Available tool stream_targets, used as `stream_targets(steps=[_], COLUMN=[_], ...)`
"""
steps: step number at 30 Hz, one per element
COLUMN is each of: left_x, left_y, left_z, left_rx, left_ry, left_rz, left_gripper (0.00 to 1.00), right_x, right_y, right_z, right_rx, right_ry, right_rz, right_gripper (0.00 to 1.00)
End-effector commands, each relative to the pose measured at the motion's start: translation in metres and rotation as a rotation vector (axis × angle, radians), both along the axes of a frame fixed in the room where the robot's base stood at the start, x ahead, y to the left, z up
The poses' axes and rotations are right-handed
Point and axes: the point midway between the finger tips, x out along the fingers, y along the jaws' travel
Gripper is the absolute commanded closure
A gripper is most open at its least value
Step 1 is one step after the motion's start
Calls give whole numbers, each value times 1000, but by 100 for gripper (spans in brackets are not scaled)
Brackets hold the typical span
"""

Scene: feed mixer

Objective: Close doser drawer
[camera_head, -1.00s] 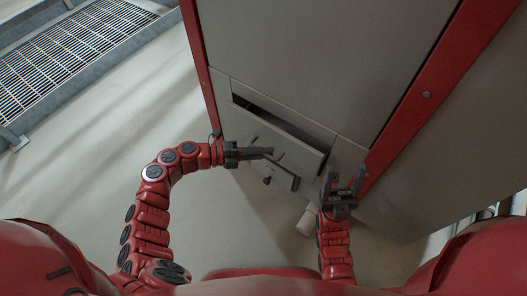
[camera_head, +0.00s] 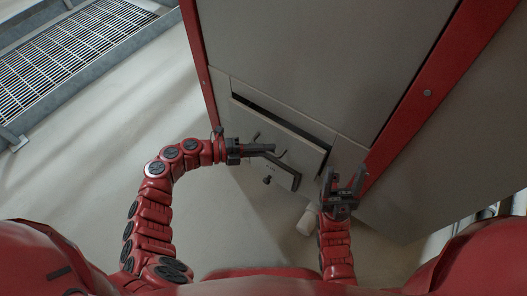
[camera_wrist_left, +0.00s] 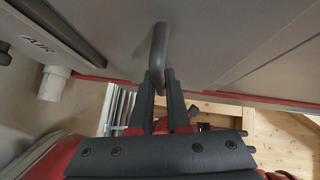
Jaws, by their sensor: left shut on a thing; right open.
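The doser drawer (camera_head: 292,143) is a grey panel low on the front of the grey cabinet. A narrow dark gap shows along its top edge, so it stands slightly out. A dark bent handle (camera_head: 287,172) is on its face. My left gripper (camera_head: 268,148) is at the handle, and in the left wrist view its fingers (camera_wrist_left: 160,90) are shut around the grey handle bar (camera_wrist_left: 160,45). My right gripper (camera_head: 345,182) is open and empty, just right of the drawer in the head view, with its fingers pointing up.
The grey cabinet (camera_head: 320,50) has red edge posts (camera_head: 430,85). A white pipe end (camera_head: 307,222) sits below the drawer near my right arm. A metal grating (camera_head: 75,55) lies at the upper left. The floor (camera_head: 90,160) left of the cabinet is clear.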

Motion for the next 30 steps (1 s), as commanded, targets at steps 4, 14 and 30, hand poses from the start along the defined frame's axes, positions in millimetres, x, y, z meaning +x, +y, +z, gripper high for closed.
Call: stream_targets(steps=[4, 14, 30], left_x=[19, 25, 23], left_y=[-13, -17, -7], left_z=[-2, 1, 4], left_rx=[0, -2, -2], left_ry=[-2, -2, -2], left_rz=[3, 5, 5], left_gripper=[100, 83, 55], right_x=[-2, -2, -2], right_y=[0, 0, 0], right_z=[-11, -10, -6], right_rx=[-14, -16, -13], right_ry=[-9, -14, -11], right_rz=[0, -2, -1], right_gripper=[41, 41, 41])
